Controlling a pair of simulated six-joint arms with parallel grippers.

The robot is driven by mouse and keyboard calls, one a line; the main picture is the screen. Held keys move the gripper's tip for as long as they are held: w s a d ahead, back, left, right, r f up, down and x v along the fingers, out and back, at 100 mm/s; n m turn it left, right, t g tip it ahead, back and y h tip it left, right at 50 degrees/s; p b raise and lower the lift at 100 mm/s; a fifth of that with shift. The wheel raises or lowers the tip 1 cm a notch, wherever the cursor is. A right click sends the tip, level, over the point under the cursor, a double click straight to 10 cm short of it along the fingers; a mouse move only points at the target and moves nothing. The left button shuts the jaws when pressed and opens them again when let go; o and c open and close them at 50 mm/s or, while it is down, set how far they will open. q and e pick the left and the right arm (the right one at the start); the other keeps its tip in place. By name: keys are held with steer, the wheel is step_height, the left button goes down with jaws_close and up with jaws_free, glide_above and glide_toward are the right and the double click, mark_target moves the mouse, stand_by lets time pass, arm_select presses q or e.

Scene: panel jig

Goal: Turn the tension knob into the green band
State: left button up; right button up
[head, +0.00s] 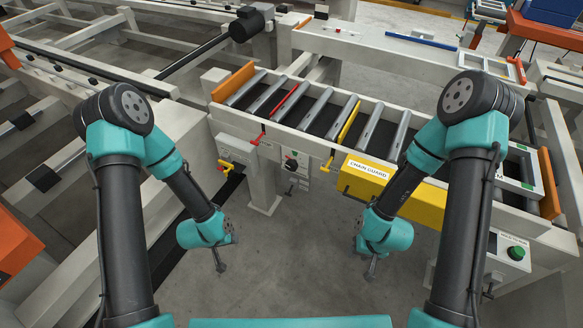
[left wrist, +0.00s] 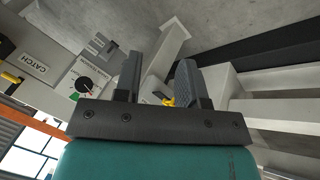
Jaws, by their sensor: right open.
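The tension knob (head: 291,164) is a small black dial on a pale panel on the conveyor's front, left of the yellow chain guard. In the left wrist view the knob (left wrist: 85,85) shows at the left on a white plate, with a green patch and a red mark beside it; where its pointer stands is too small to tell. My left gripper (head: 221,266) hangs below and left of the knob, apart from it. In the left wrist view its fingers (left wrist: 158,80) are spread with nothing between them. My right gripper (head: 371,274) is open and empty, low below the chain guard.
The yellow chain guard (head: 368,174) juts out right of the knob. A yellow-handled valve or switch (head: 226,166) sits left of it. A CATCH label (left wrist: 34,62) is near the knob. A green button box (head: 516,253) stands far right. The floor between my arms is clear.

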mark_target(291, 168)
arm_select(q)
steer(key=o, duration=0.6)
steer(key=w+d+f+t, duration=0.1)
steer(key=w+d+t, duration=0.2)
steer(key=w, duration=0.3)
steer(key=w+d+f+m+t+h, duration=0.1)
steer(key=w+d+f+t, duration=0.1)
steer(key=w, duration=0.4)
steer(key=shift+w+d+f+m+t, duration=0.15)
steer(key=shift+w+d+m+t, duration=0.3)
steer(key=shift+d, duration=0.35)
steer(key=shift+o, duration=1.4)
steer(key=w+d+t+h, duration=0.3)
steer(key=w+d+t, duration=0.3)
steer(key=d, duration=0.1)
steer(key=shift+r+m+h, duration=0.2)
steer(key=shift+m+h, duration=0.1)
steer(key=shift+m, duration=0.05)
steer(key=shift+d+r, duration=0.15)
steer(key=shift+d, duration=0.15)
steer(key=shift+w, duration=0.1)
steer(key=x, duration=1.7)
steer(key=shift+w+r, duration=0.15)
steer(key=shift+r, duration=0.05)
steer(key=shift+c, duration=0.4)
steer(key=c, duration=0.9)
